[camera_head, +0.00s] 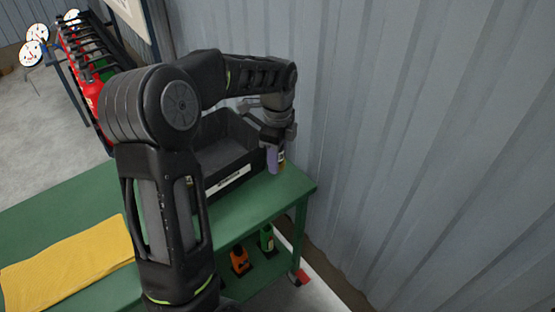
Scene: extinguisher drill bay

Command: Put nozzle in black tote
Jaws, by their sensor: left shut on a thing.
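The black tote (212,183) stands on the green bench against the wall, with a white label on its front; my arm hides part of it. My left gripper (276,150) points down just right of the tote, near the bench's right end. It is shut on a small dark and yellowish thing, seemingly the nozzle (282,159), mostly hidden by the fingers. I cannot tell whether it touches the bench. My right gripper is out of view.
A yellow cloth (68,262) lies on the green bench (250,207) at the left. An orange item (239,261) and a green bottle (266,238) stand on the lower shelf. The corrugated wall (420,130) is close on the right. Red extinguishers (88,88) stand at the back left.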

